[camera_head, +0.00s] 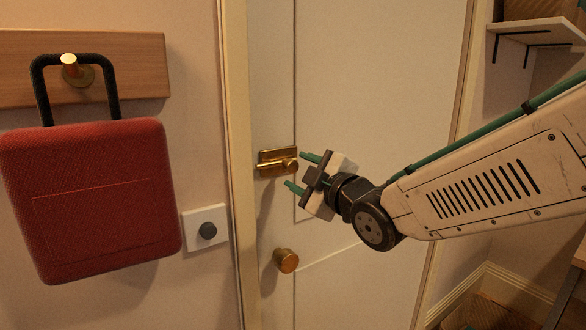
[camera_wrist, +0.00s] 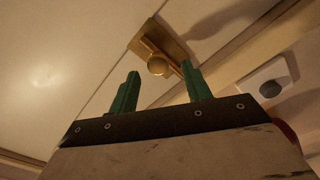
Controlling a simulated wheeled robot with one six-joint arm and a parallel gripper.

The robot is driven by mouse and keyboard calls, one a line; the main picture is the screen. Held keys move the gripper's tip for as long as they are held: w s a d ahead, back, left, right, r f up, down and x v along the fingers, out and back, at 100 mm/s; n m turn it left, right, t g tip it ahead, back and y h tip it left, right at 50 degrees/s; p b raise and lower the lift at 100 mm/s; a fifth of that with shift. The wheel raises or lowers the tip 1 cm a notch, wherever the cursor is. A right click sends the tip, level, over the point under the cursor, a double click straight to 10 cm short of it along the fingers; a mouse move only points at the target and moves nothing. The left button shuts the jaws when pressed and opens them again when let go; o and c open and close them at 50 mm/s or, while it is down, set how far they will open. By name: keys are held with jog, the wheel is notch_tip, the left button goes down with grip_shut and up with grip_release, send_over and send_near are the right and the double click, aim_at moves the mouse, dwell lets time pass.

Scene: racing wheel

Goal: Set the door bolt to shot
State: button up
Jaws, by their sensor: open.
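The brass door bolt (camera_head: 275,161) is mounted on the pale door (camera_head: 385,110), near the door's left edge by the frame. Its round knob shows at the right end of the bolt in the head view. In the wrist view the bolt plate (camera_wrist: 172,42) and its knob (camera_wrist: 158,66) appear just beyond my fingertips. My gripper (camera_head: 299,171) is open, with its two green fingers pointing left toward the bolt. In the wrist view the knob lies between the lines of the two fingers (camera_wrist: 161,77). I cannot tell whether a finger touches it.
A round brass doorknob (camera_head: 286,260) sits below the bolt. A wall switch with a grey dial (camera_head: 207,230) is left of the door frame (camera_head: 237,180). A red bag (camera_head: 92,200) hangs from a brass hook (camera_head: 75,68) on a wooden board. A shelf (camera_head: 540,32) is at upper right.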

jog(key=v, duration=0.3)
jog(key=s+d+f+m+g+h, duration=0.3)
jog(key=d+f+m+g+h, duration=0.1)
jog(key=d+f, duration=0.15)
jog(key=s+d+f+m+g+h, duration=0.3)
jog(key=d+f+m, duration=0.1)
jog(key=f, duration=0.3)
jog(key=s+d+m+g+h, duration=0.1)
jog(key=s+d+m+g, duration=0.2)
jog(key=s, duration=0.7)
jog(key=s+d+m+g, duration=0.4)
jog(key=s+d+m, duration=0.2)
jog(key=s, duration=0.5)
jog(key=shift+d+r+g+h, duration=0.2)
jog(key=shift+d+g+h, duration=0.1)
jog(key=shift+d+h, duration=0.15)
